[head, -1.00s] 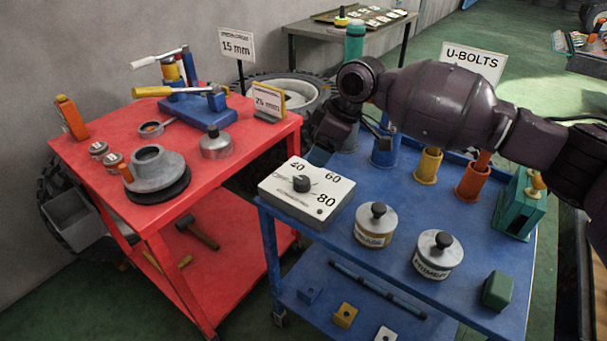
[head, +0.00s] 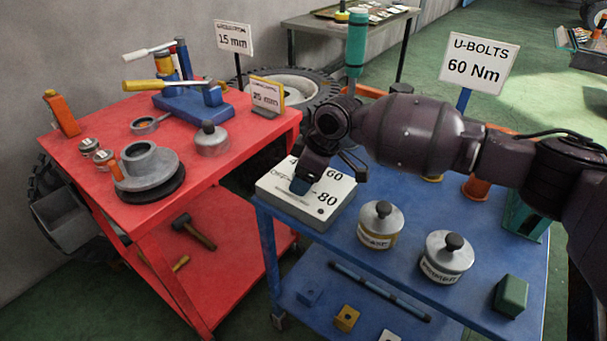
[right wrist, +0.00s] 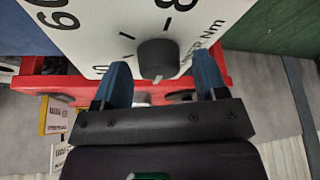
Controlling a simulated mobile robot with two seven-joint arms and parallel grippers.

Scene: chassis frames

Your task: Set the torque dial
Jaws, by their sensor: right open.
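The torque dial is a dark round knob (right wrist: 157,57) on a white panel box (head: 335,206) with printed numbers, at the left end of the blue cart. In the head view my right gripper (head: 302,184) points down over the panel and hides the knob. In the right wrist view the open fingers of the right gripper (right wrist: 161,82) are apart, with the knob between and slightly beyond their tips. A small pale mark shows on the knob's lower edge; its exact setting is hard to read. A sign (head: 478,65) reads "U-BOLTS 60 Nm". My left gripper is not in view.
Two lidded tins (head: 380,224) (head: 446,257) and a green block (head: 511,296) stand on the blue cart (head: 400,290) right of the panel. A red cart (head: 215,172) with tools and a grey flanged part stands to the left, across a narrow gap.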

